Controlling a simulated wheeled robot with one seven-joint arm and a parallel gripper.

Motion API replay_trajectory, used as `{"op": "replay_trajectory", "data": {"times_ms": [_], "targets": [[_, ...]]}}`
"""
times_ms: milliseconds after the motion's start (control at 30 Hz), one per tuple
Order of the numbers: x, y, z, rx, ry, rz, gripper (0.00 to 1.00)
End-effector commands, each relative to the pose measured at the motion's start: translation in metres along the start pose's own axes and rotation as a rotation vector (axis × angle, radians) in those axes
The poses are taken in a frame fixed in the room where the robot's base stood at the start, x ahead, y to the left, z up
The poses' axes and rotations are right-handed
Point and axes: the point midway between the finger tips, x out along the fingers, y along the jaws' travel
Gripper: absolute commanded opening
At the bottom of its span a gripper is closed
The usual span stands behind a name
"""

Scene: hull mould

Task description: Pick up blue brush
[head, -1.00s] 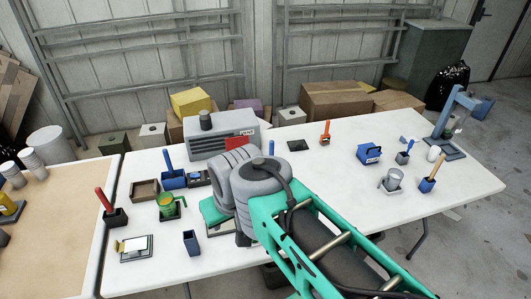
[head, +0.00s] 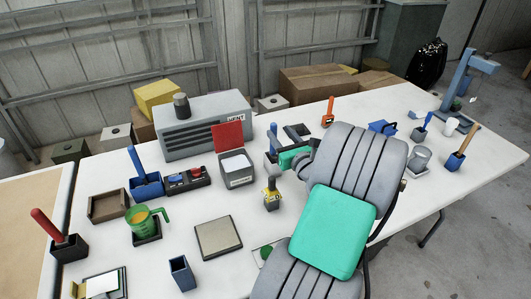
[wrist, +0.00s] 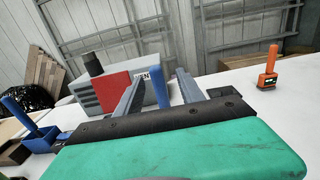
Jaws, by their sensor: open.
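Another blue handle (head: 136,161) stands in a blue holder at the left, and a small one (head: 427,119) stands in a pot at the right.
The red-lidded box (head: 236,168) and a yellow-topped bottle (head: 271,194) stand near my gripper. A grey machine (head: 205,126) is behind. An orange-handled tool (head: 328,113) stands to the right. A green jug (head: 145,220) and flat tile (head: 217,237) are at front left. Bare white table lies between them.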

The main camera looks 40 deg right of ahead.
Motion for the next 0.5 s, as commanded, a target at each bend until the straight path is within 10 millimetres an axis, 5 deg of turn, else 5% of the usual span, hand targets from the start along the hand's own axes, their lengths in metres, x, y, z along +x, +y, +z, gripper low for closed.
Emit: {"op": "replay_trajectory", "data": {"times_ms": [500], "targets": [[0.076, 0.010, 0.004, 0.001, -0.001, 0.011, 0.45]]}}
